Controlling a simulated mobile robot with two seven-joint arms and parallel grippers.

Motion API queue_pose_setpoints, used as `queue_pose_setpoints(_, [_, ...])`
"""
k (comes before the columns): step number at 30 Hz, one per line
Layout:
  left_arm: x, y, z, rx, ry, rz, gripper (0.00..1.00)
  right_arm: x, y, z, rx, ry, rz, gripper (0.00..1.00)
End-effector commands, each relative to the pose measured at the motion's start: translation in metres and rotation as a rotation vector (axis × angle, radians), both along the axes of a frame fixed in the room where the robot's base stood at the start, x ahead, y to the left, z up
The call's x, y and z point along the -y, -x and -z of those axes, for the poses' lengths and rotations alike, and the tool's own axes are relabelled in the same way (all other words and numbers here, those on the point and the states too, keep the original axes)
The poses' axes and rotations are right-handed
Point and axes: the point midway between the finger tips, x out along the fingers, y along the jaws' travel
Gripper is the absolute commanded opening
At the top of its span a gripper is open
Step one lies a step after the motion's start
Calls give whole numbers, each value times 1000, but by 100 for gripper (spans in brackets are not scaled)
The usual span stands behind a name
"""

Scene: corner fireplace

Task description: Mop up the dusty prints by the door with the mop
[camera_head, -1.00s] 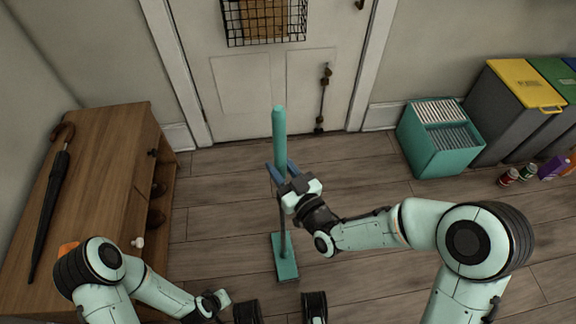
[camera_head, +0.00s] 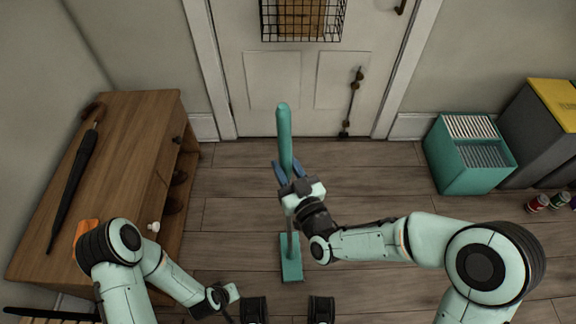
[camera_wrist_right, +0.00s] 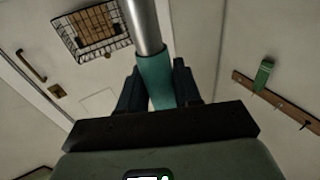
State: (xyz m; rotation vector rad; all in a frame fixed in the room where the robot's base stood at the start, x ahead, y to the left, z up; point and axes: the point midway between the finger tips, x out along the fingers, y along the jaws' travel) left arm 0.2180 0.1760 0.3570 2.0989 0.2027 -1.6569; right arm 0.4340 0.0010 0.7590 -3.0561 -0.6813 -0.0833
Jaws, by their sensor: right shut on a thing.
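The mop has a teal handle grip (camera_head: 284,135), a thin grey shaft and a flat teal head (camera_head: 291,262). My right gripper (camera_head: 289,172) is shut around the handle and holds the mop roughly upright in front of the door (camera_head: 290,82). In the right wrist view, the teal sleeve (camera_wrist_right: 155,77) sits between the dark fingers, with grey pole beyond it. I cannot tell whether the head touches the floor. My left gripper (camera_head: 222,297) is low by the bench, its fingers unclear. I cannot make out dusty prints on the plank floor (camera_head: 370,185).
A wooden bench (camera_head: 115,165) with a black umbrella (camera_head: 75,185) stands at left. A teal crate (camera_head: 465,165), a yellow-lidded bin (camera_head: 552,103) and small cans (camera_head: 537,203) are at right. Floor between bench and crate is open.

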Motion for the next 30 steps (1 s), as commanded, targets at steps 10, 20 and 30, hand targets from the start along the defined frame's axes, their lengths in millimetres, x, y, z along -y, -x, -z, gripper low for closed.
queue_pose_setpoints(10, [0,2,-19,5,0,0,0,0,1,-28,-2,-4,0,0])
queue_pose_setpoints(20, [0,3,-40,10,0,0,0,0,1,-61,1,-1,-1,0])
queue_pose_setpoints(30, [0,3,-52,14,0,0,0,0,0,-81,-2,-1,0,0])
